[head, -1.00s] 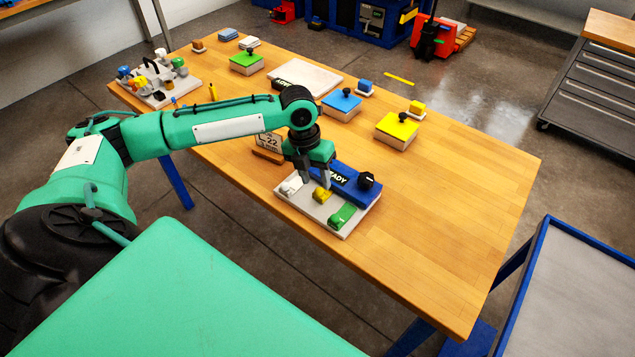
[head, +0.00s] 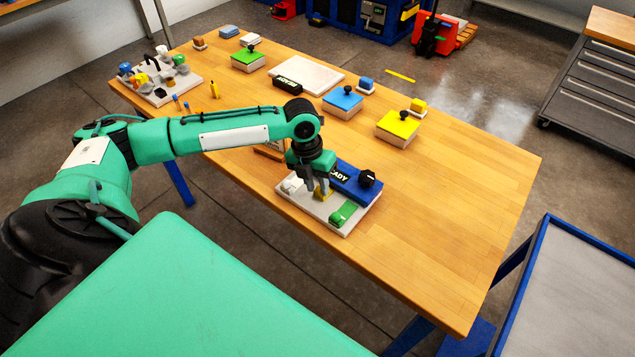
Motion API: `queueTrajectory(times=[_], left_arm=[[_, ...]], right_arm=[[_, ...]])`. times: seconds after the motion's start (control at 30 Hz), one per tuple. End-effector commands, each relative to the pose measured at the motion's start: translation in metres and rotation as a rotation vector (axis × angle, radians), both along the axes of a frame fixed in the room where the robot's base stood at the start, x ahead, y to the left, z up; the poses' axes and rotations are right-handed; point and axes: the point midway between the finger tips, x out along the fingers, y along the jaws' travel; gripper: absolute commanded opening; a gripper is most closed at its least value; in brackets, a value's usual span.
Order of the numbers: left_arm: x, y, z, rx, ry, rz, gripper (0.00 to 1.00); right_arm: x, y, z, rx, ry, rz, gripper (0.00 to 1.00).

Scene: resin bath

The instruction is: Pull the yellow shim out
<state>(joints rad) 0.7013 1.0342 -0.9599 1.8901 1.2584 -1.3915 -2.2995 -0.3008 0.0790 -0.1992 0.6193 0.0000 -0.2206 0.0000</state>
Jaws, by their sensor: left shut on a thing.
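The yellow shim (head: 321,193) is on the light plate (head: 320,216) near the table's front edge, between a white shim (head: 292,185) and a green shim (head: 343,214). My left gripper (head: 319,188) points down and is shut on the yellow shim, partly hiding it. I cannot tell whether the shim is clear of its place. A blue block with READY lettering (head: 352,183) and a black knob (head: 367,179) stands along the plate's back side. My right gripper is not in view.
Green (head: 247,60), blue (head: 342,103) and yellow (head: 397,128) lidded boxes stand farther back on the wooden table. A white board (head: 308,75) lies between them. A fixture with coloured knobs (head: 160,83) is at the far left. The table's right part is clear.

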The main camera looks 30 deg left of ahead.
Motion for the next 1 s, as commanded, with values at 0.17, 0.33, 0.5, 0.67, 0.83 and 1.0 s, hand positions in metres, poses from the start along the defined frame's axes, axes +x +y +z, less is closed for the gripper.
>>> queueTrajectory(times=[0.17, 0.33, 0.5, 0.67, 0.83, 1.0], left_arm=[[-0.021, -0.002, 0.003, -0.007, 0.003, -0.003, 0.00], [-0.039, -0.002, 0.002, -0.009, 0.002, -0.006, 0.00], [-0.038, -0.001, 0.001, -0.010, -0.001, -0.004, 0.00], [-0.038, -0.001, 0.001, -0.009, -0.001, -0.004, 0.43], [-0.037, 0.000, 0.001, -0.006, 0.000, -0.002, 0.43], [-0.037, 0.001, 0.004, -0.005, -0.002, -0.002, 0.43]], right_arm=[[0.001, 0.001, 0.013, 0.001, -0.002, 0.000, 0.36], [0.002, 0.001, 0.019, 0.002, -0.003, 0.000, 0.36], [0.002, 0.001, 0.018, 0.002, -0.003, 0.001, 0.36], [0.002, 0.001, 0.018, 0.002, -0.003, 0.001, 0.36], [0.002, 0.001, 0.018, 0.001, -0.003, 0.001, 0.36], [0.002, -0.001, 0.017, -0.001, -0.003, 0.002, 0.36]])
